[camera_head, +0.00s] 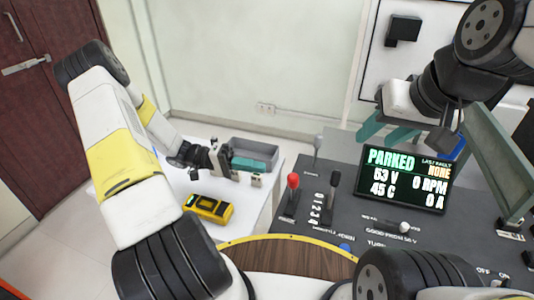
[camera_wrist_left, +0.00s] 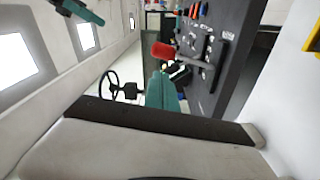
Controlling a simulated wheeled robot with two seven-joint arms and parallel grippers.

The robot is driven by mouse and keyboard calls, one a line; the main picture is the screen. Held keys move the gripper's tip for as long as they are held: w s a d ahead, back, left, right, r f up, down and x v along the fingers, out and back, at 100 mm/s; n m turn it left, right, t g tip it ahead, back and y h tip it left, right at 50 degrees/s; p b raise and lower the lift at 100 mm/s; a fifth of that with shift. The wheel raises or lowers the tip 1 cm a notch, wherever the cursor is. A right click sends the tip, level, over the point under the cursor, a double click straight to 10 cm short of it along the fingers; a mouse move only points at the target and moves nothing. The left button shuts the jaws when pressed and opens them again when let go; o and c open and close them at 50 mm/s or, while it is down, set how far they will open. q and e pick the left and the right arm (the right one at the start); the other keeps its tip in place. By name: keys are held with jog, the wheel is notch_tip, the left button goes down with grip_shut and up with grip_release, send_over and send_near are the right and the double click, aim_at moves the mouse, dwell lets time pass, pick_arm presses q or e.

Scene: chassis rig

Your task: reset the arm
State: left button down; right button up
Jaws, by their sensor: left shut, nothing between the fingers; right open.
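My left arm comes in from the left in the head view and bends down to my left gripper (camera_head: 226,160). This gripper is shut and empty, over the white table beside a grey bin. My right gripper (camera_head: 446,136) hangs at the upper right, above the dark control panel and close to the display. It is open, and nothing shows between its fingers.
The grey bin (camera_head: 262,148) stands on the white table (camera_head: 262,203) near a yellow-and-black device (camera_head: 208,208). The panel (camera_head: 300,232) carries a red-knobbed lever (camera_head: 292,182), a black-knobbed lever (camera_head: 334,181) and a display (camera_head: 404,180) reading PARKED. A greenish frame (camera_head: 497,160) rises at the right.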

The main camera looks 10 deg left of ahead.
dwell(0.3)
pick_arm(q)
jog(key=s+a+r+n+t+y, duration=0.1)
jog(key=s+r+t+y, duration=0.1)
jog(key=s+r+y, duration=0.2)
jog(key=s+r+n+t+y, duration=0.1)
jog(key=s+r+t+y, duration=0.2)
jog(key=r+y, duration=0.3)
jog(key=s+a+r+n+t+y, duration=0.1)
jog(key=s+r+t+y, duration=0.2)
jog(key=r, duration=0.9)
jog(key=shift+s+a+y, duration=0.3)
jog(key=shift+s+y, duration=1.1)
jog(key=shift+s, duration=0.2)
jog(key=shift+r, duration=0.1)
